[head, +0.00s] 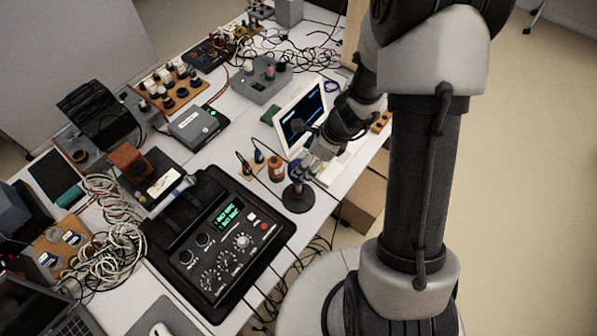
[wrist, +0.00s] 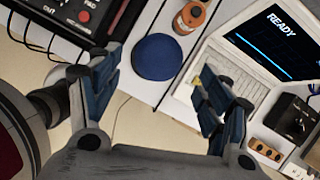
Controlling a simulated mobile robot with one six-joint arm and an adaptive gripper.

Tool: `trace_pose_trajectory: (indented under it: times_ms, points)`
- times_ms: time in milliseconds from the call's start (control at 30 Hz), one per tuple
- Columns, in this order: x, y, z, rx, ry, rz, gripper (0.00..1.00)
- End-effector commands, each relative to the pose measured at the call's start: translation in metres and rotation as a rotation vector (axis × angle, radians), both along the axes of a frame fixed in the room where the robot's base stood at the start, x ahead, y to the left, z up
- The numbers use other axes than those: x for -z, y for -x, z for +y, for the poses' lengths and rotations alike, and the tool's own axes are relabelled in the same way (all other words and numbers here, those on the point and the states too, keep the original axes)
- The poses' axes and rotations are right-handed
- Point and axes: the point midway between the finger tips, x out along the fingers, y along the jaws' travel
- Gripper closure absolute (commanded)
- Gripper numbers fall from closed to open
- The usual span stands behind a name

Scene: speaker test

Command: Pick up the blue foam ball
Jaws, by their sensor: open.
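The blue foam ball (wrist: 157,57) is a round dark-blue shape on the white table in the wrist view, close to the table's edge. In the head view a dark round shape (head: 297,200), most likely the ball, lies just below my gripper (head: 306,170), which partly covers it. In the wrist view my gripper (wrist: 158,72) is open, its two fingers wide apart. The ball lies between and beyond the fingertips, with clear space on both sides. Nothing is held. How high the gripper is above the ball cannot be told.
An orange bottle (head: 276,168) stands right beside the ball. A white device with a lit screen (head: 302,115) is close by, near the right finger. A black control console (head: 215,245) with knobs is on the other side. Cables hang over the table edge.

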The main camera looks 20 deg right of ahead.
Motion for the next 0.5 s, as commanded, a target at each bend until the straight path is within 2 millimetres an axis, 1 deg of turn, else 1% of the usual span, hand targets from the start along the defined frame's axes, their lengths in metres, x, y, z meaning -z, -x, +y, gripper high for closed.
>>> trace_pose_trajectory:
  times_ms: [33, 267, 500]
  points:
    - [0.010, -0.001, 0.003, -0.002, -0.001, 0.001, 0.29]
    - [0.021, -0.005, 0.008, -0.002, 0.000, 0.000, 0.29]
    - [0.054, -0.015, 0.023, -0.003, -0.001, 0.001, 0.29]
